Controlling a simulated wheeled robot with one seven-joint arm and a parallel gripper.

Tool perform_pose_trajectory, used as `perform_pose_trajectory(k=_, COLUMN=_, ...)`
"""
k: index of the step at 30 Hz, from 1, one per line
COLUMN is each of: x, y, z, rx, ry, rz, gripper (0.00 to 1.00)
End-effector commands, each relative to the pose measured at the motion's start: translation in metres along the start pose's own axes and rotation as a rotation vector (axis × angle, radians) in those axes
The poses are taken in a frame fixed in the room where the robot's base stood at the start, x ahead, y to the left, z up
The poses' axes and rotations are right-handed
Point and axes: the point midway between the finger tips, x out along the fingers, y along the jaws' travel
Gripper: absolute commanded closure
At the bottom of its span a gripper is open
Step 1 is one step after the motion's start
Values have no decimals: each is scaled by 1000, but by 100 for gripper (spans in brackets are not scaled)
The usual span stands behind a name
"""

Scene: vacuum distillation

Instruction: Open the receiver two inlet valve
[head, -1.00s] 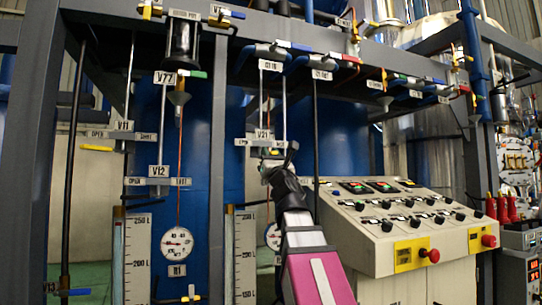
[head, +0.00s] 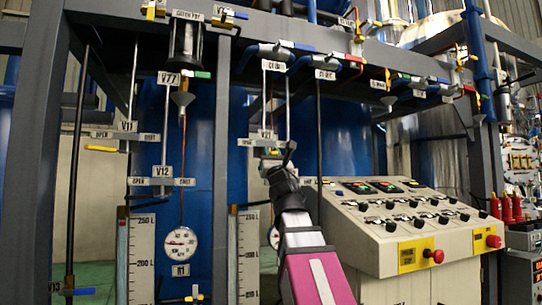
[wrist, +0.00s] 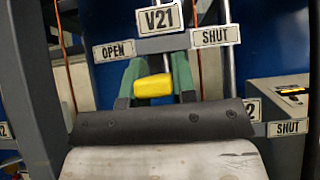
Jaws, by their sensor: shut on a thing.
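The V21 valve handle has a yellow grip, seen end-on in the wrist view (wrist: 153,87). It lies under the V21 sign (wrist: 160,18), between the OPEN plate (wrist: 114,50) on the left and the SHUT plate (wrist: 216,37) on the right. My gripper (wrist: 154,88) has its green fingers on both sides of the grip and is shut on it. In the head view my gripper (head: 272,157) is just below the V21 sign (head: 266,134). My gripper hides most of the handle there.
A control console (head: 410,225) with red buttons stands right of my arm. A grey post (head: 220,170) rises to the left. The V12 sign (head: 163,171) and a round gauge (head: 181,242) are further left. Another SHUT plate (wrist: 287,127) shows lower right in the wrist view.

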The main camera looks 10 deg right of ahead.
Motion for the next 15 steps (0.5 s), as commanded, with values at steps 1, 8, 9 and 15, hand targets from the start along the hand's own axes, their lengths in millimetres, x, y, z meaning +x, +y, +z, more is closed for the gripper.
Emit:
perform_pose_trajectory(k=1, x=0, y=0, z=0, rx=0, ry=0, rz=0, gripper=100)
perform_pose_trajectory(k=8, x=0, y=0, z=0, rx=0, ry=0, rz=0, gripper=49)
perform_pose_trajectory(k=9, x=0, y=0, z=0, rx=0, ry=0, rz=0, gripper=49)
perform_pose_trajectory(k=15, x=0, y=0, z=0, rx=0, ry=0, rz=0, gripper=49)
